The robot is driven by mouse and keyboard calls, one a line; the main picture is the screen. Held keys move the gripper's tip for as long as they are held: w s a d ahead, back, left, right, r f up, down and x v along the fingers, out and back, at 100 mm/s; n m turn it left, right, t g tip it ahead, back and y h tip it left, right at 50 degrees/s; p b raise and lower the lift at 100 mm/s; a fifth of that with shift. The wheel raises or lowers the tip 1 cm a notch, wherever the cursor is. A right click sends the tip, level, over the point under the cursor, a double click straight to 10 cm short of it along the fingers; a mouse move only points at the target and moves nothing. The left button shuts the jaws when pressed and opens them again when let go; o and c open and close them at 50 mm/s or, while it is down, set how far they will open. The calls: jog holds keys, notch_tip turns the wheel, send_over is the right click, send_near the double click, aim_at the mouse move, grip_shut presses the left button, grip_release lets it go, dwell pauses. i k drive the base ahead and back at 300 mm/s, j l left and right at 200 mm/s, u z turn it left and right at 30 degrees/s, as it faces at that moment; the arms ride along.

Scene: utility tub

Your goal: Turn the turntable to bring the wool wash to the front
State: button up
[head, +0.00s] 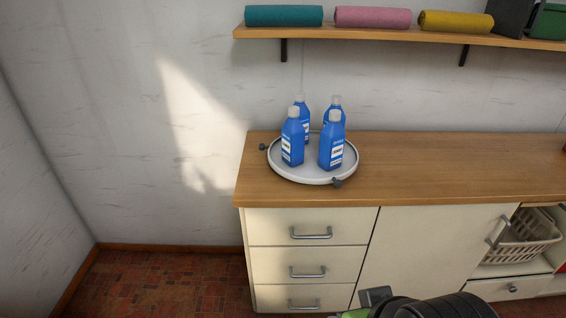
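The turntable (308,180) is a round, pale grey tray with a raised rim on the left part of the wooden counter. Several blue bottles with pale caps and white labels stand upright on it. Two are nearer the front, a front left bottle (292,141) and a front right bottle (331,146). A back left bottle (304,118) and a back right bottle (336,104) are partly hidden behind them. The label print is too small to read, so I cannot tell which is the wool wash. Dark knobs show at the turntable's left edge (263,146) and front right edge (337,181). My gripper's fingers do not show.
The wooden counter (450,165) is clear right of the turntable. A shelf (390,35) above holds teal (284,15), pink (373,17) and yellow (456,22) rolls. Drawers and a door with handles are below. A basket (520,238) sits at right. Dark parts of my body show at the bottom.

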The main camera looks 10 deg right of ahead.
aim_at(309, 172)
jog(key=k+j+z, duration=0.15)
jog(key=j, duration=0.15)
jog(key=j+z, duration=0.15)
jog(key=i+j, duration=0.25)
jog(key=i, duration=0.2)
jog(key=i+j, duration=0.25)
jog(key=i, duration=0.15)
jog(key=i+j, duration=0.15)
jog(key=j, duration=0.25)
jog(key=i+j+u, duration=0.1)
jog(key=j, duration=0.3)
jog(key=i+j, duration=0.15)
jog(key=j, duration=0.25)
jog(key=i+j+u, duration=0.2)
jog(key=i+j, duration=0.5)
jog(key=i, duration=0.1)
